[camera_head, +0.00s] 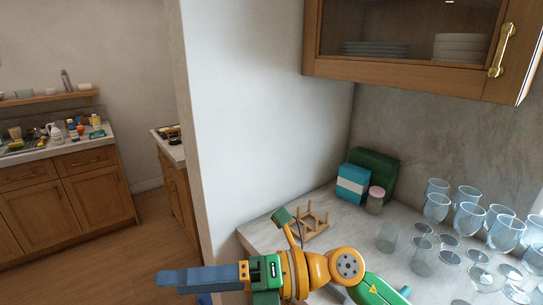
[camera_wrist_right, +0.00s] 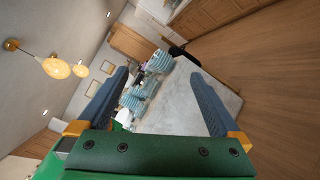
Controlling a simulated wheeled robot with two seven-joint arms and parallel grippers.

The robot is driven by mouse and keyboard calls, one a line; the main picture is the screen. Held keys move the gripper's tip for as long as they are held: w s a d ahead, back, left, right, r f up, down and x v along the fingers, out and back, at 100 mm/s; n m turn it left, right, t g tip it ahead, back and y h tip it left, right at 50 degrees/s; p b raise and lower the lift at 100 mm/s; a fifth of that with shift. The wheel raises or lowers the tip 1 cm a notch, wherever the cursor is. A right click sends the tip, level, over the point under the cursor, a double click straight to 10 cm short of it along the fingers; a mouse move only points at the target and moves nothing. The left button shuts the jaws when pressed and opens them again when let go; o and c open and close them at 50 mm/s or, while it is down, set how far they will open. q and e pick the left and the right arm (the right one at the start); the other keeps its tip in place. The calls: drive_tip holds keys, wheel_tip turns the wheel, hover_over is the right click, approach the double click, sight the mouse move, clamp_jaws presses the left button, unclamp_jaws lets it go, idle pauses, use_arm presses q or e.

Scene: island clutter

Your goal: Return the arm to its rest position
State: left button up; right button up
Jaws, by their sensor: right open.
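My right gripper (camera_head: 160,278) reaches in from the lower right in the head view, over the front edge of the counter (camera_head: 262,239). Its blue fingers point left, past the counter's left end and above the floor. The right wrist view shows the same gripper (camera_wrist_right: 160,75) with its two blue fingers spread wide and nothing held between them. My orange and green right arm covers part of the counter's near side. My left gripper is not in either view.
On the counter stand a wooden rack (camera_head: 312,222), a blue and white box (camera_head: 353,184), a green box (camera_head: 381,170), a pink-lidded jar (camera_head: 375,200) and several glasses (camera_head: 436,208). A wall cabinet (camera_head: 400,68) hangs above. Open floor (camera_head: 130,262) lies to the left.

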drive_tip(key=w+d+r+m+t, duration=0.2)
drive_tip(key=w+d+m+t, duration=0.25)
drive_tip(key=m+t, duration=0.5)
drive_tip(key=w+d+r+m+t, duration=0.2)
drive_tip(key=w+d+m+t, duration=0.25)
drive_tip(key=m+t, duration=0.55)
drive_tip(key=w+d+f+m+g+h, duration=0.1)
drive_tip(key=d+f+m+h, duration=0.65)
drive_tip(key=f+m, duration=0.2)
drive_tip(key=w+d+f+m+g+h, duration=0.1)
drive_tip(key=d+f+m+h, duration=0.6)
drive_tip(key=f+m+h, duration=0.25)
drive_tip(key=s+d+f+m+g, duration=0.1)
drive_tip(key=s+d+f+g, duration=0.1)
drive_tip(key=s+f+g, duration=0.7)
drive_tip(key=s+d+f+m+g, duration=0.25)
drive_tip(key=s+f, duration=0.55)
drive_tip(key=s, duration=0.5)
wheel_tip(320, 180, down, 21)
drive_tip(key=s+n+g+b, duration=0.1)
drive_tip(key=s+b, duration=0.1)
drive_tip(key=b, duration=0.3)
drive_tip(key=s+d+f+g+b, duration=0.1)
drive_tip(key=s+f+b, duration=0.4)
drive_tip(key=s+f, duration=0.7)
wheel_tip(320, 180, down, 4)
drive_tip(key=shift+s+d+r+g+h, duration=0.1)
drive_tip(key=shift+s+d+g+h, duration=0.1)
drive_tip(key=shift+d+g+h, duration=0.2)
